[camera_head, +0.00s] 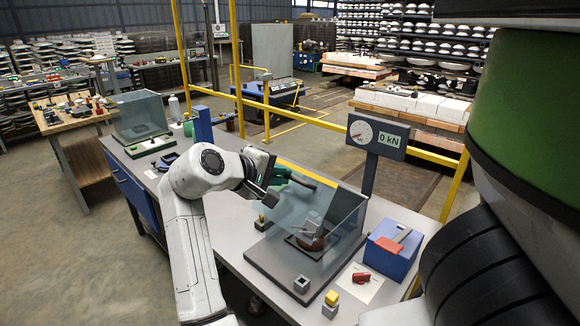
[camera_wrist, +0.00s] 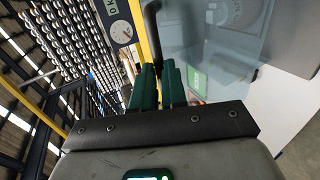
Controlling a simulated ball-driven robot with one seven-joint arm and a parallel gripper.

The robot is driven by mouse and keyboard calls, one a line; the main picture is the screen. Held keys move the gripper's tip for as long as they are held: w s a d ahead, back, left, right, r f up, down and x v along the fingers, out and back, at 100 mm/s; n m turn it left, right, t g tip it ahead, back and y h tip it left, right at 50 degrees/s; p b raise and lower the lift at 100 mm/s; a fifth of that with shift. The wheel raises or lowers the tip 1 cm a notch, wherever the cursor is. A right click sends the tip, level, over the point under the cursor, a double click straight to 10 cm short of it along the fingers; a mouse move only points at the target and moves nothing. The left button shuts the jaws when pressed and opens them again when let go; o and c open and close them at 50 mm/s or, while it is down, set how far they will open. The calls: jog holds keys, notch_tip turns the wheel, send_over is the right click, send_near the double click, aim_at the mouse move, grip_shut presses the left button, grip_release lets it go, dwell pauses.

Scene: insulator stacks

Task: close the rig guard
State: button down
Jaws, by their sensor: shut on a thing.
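The rig guard (camera_head: 345,215) is a clear bluish box over a dark grey base (camera_head: 262,255) on the bench. One large clear panel slants up toward my gripper; I cannot tell exactly how far open it stands. Under it sits a brown insulator (camera_head: 311,241) with a grey metal fitting. My gripper (camera_head: 286,174) has green fingers and is shut on the dark bar-like guard handle (camera_head: 318,178) at the panel's upper edge. In the wrist view, the handle (camera_wrist: 152,25) rises from between the fingers (camera_wrist: 160,85), with the clear panel (camera_wrist: 205,30) to their right.
A dial gauge and a "0 kN" display (camera_head: 378,137) stand on a post behind the guard. A blue box (camera_head: 394,248) with tools is at right. Yellow rails (camera_head: 300,116) run behind.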

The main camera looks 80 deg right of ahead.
aim_at(281, 209)
jog(key=a+f+h+b, duration=0.1)
jog(key=f+b, duration=0.1)
jog(key=f, duration=0.1)
jog(key=w+f+g+h+b, duration=0.1)
jog(key=f+b, duration=0.1)
jog(key=f, duration=0.1)
jog(key=a+f+g+h+b, duration=0.1)
jog(key=f+b, duration=0.1)
jog(key=f, duration=0.1)
jog(key=shift+w+a+f, duration=0.2)
jog(key=shift+w+a, duration=0.1)
jog(key=shift+a, duration=0.05)
notch_tip(281, 209, down, 8)
jog(key=g+h+b, duration=0.2)
jog(key=h+b, duration=0.1)
jog(key=b, duration=0.4)
jog(key=shift+h, duration=0.3)
jog(key=shift+f, duration=0.2)
jog(key=c, duration=1.5)
grip_release()
jog(key=o, duration=0.3)
jog(key=shift+a+r, duration=0.1)
jog(key=shift+o, duration=0.2)
jog(key=b+v, duration=0.1)
jog(key=v, duration=0.9)
jog(key=shift+w+a, duration=0.3)
